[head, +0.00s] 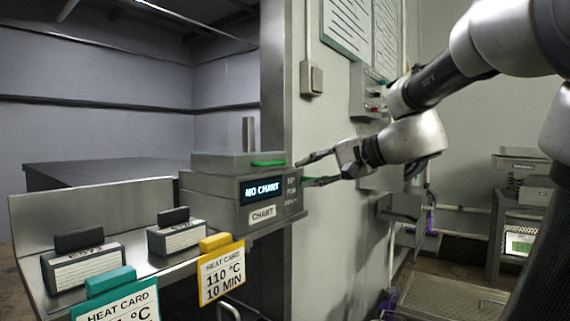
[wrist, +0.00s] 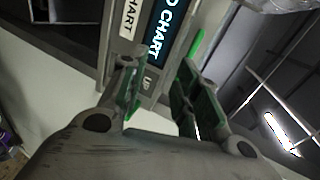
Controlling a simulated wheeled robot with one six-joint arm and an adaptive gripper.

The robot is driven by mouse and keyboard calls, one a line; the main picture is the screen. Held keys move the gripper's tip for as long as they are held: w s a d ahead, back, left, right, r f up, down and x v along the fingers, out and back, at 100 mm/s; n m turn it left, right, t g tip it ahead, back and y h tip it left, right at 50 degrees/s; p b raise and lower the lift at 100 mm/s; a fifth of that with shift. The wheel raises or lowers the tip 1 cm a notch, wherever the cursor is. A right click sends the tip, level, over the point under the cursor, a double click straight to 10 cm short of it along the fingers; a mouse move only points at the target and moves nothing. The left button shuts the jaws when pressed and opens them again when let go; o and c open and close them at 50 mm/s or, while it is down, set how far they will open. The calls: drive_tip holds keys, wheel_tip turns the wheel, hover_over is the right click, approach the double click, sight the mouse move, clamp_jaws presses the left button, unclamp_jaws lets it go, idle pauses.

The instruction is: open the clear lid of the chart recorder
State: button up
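The chart recorder (head: 222,207) is a grey box on the bench, with a lit display (head: 262,190) reading "NO CHART" and a "CHART" label below. Its lid (head: 232,163) looks like a flat grey-green block lying down on top. A bright green strip (head: 268,163) runs along the lid's near edge; it also shows in the wrist view (wrist: 197,43). My gripper (head: 306,171) is open and empty at the recorder's right end, its fingers pointing towards it. In the wrist view my gripper (wrist: 158,75) has its fingertips apart, with the recorder's front between and beyond them. Contact cannot be told.
A yellow heat card (head: 221,270) and a teal heat card (head: 115,300) stand at the bench front. Two labelled grey blocks (head: 83,270) (head: 176,238) sit on the bench. A steel post (head: 272,90) and a wall switch (head: 311,79) are close behind.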

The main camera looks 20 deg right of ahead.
sight(278, 163)
drive_tip(key=shift+m+t+y, duration=0.3)
drive_tip(key=shift+t+y, duration=0.1)
drive_tip(key=shift+t, duration=0.2)
drive_tip(key=w+a, duration=0.2)
drive_tip(key=w+a+r, duration=0.1)
drive_tip(key=w+a, duration=0.2)
drive_tip(key=w, duration=0.2)
drive_tip(key=shift+a+r, duration=0.25)
drive_tip(key=shift+a, duration=0.15)
clamp_jaws()
